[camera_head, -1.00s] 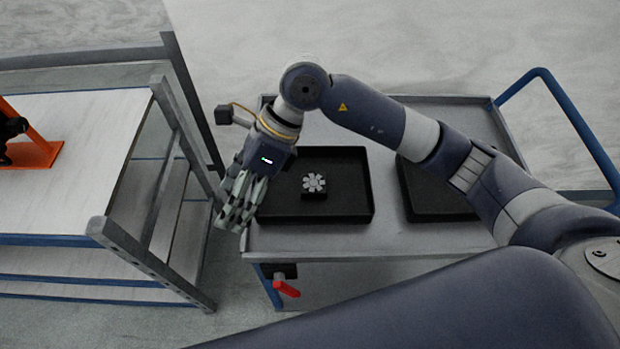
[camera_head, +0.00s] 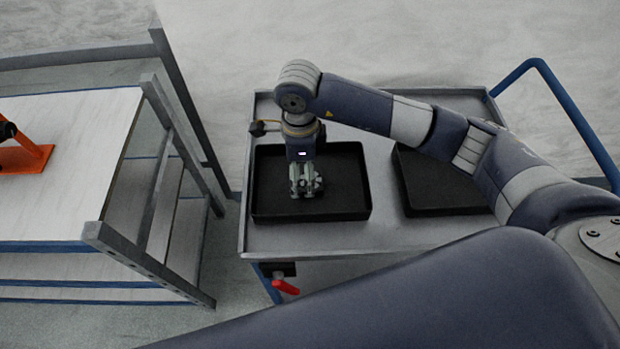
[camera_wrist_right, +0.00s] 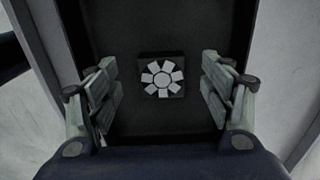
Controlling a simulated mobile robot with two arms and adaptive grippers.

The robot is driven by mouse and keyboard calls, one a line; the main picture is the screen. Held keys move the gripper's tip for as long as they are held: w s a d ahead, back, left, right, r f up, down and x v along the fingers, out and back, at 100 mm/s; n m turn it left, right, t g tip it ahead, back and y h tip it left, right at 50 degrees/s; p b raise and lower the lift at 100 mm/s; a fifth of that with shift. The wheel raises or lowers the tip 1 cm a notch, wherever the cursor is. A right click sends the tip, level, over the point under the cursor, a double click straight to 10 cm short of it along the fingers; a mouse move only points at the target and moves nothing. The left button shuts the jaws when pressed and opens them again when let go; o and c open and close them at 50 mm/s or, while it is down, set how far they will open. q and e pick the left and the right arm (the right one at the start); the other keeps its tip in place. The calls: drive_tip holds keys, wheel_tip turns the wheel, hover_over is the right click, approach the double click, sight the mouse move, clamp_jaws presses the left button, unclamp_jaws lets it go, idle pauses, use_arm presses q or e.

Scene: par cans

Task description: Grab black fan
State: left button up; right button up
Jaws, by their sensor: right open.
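The black fan, a small dark block with a light grey bladed rotor on top, lies in a black tray. In the right wrist view the fan (camera_wrist_right: 162,78) sits between and a little beyond the fingertips of my right gripper (camera_wrist_right: 160,88). The fingers are apart and not touching it. In the head view my right gripper (camera_head: 306,190) points down over the left black tray (camera_head: 350,205) and hides most or all of the fan. My left gripper is not in view.
The tray stands on a grey cart (camera_head: 420,235) with a blue handle (camera_head: 575,115). A second black tray (camera_head: 440,200) stands to its right, under my right arm. A white-topped workbench (camera_head: 80,130) with an orange fixture (camera_head: 25,157) stands left of the cart.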

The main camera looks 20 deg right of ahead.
sight(303, 180)
drive_tip(key=shift+d+f+p, duration=0.15)
drive_tip(key=shift+f+p, duration=0.15)
drive_tip(key=shift+f, duration=1.4)
drive_tip(key=shift+c, duration=0.3)
drive_tip(key=c, duration=1.1)
